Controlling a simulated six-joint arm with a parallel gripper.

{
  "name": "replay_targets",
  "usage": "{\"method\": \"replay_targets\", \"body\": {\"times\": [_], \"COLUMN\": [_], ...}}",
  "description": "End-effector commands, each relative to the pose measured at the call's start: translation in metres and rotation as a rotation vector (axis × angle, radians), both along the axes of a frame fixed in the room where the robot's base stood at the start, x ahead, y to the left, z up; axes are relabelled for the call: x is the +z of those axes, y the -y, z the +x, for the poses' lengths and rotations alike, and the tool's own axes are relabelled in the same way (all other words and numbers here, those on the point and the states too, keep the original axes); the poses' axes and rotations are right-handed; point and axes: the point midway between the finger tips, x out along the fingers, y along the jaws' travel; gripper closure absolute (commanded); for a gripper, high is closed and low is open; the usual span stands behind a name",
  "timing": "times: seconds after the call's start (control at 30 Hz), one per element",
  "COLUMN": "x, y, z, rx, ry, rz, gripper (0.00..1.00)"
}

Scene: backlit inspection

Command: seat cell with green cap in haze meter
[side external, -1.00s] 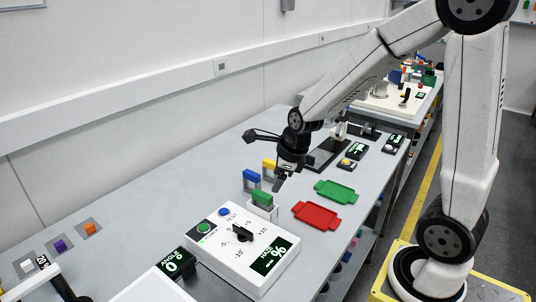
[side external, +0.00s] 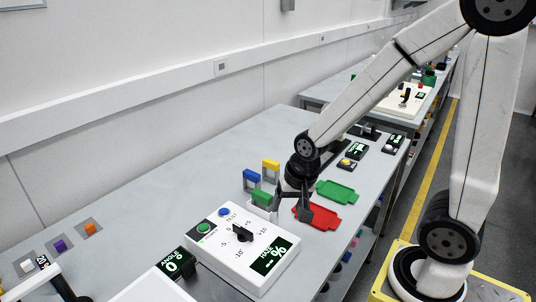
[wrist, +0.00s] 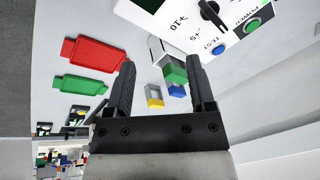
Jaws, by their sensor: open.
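The cell with the green cap (side external: 262,197) stands upright at a white block (side external: 262,212) behind the haze meter (side external: 232,262). I cannot tell how deep it sits there. My gripper (side external: 292,208) is open and empty, just right of the green cap in the side view. In the wrist view, the green cap (wrist: 175,73) shows between the fingers of my gripper (wrist: 161,63), nearer the right finger, and apart from both. The haze meter (wrist: 205,28) is at the top there, with its knob and buttons.
A blue-capped cell (side external: 251,177) and a yellow-capped cell (side external: 270,167) stand close behind the green one. A red tray (side external: 325,222) and a green tray (side external: 337,192) lie to the right, empty. The table left of the cells is clear. An angle display (side external: 176,264) stands beside the meter.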

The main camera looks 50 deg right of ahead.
Motion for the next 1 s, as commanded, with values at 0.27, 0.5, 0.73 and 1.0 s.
{"method": "replay_targets", "body": {"times": [0.27, 0.5, 0.73, 1.0], "x": [-0.006, -0.009, -0.009, -0.009], "y": [-0.009, -0.013, -0.013, -0.013], "z": [-0.017, -0.025, -0.026, -0.026], "rx": [0.469, 0.692, 0.724, 0.721], "ry": [-0.021, -0.03, -0.031, -0.031], "rz": [-0.125, -0.182, -0.189, -0.188], "gripper": [0.3, 0.3, 0.3, 0.3]}}
